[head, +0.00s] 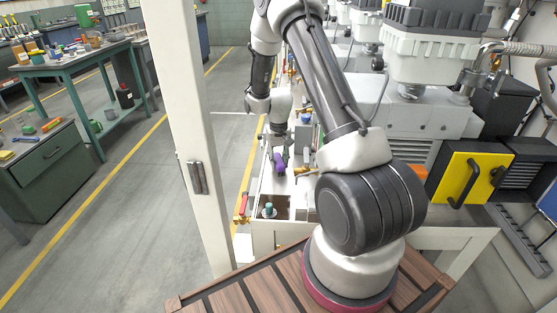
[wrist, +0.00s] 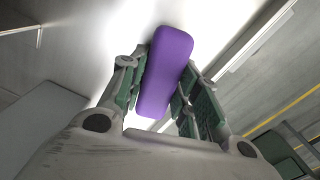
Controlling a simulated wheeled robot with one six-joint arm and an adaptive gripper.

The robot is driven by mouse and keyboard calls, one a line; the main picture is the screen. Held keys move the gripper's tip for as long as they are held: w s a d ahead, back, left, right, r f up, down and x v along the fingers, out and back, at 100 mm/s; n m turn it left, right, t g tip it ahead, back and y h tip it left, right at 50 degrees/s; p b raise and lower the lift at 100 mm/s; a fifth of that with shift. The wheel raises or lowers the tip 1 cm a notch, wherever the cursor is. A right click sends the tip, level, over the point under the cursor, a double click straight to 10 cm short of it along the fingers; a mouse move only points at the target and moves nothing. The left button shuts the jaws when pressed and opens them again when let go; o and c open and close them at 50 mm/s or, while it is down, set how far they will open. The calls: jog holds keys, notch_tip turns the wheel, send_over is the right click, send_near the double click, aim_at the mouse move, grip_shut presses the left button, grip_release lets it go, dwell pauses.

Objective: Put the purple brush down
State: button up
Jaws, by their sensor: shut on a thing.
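The purple brush (wrist: 166,70) is a rounded purple block in the wrist view. My gripper (wrist: 160,90) is shut on it, with green-padded fingers on both its sides. In the head view the purple brush (head: 279,165) shows small below my wrist, over the narrow white bench among the pumps. My gripper (head: 279,150) is mostly hidden there by its small size and my arm. I cannot tell from these views whether the brush touches a surface.
A pale bench compartment (head: 268,210) with a teal-topped item stands nearer, beside a red-handled valve (head: 243,203). A white post (head: 190,130) rises left of the bench. White pump units (head: 430,50) stand at right. The grey floor (head: 125,185) at left is open.

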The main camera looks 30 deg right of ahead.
jog(key=o, duration=1)
jog(key=shift+r, duration=0.1)
notch_tip(320, 180, up, 12)
jog(key=shift+f, duration=0.1)
grip_shut()
dwell(1.1)
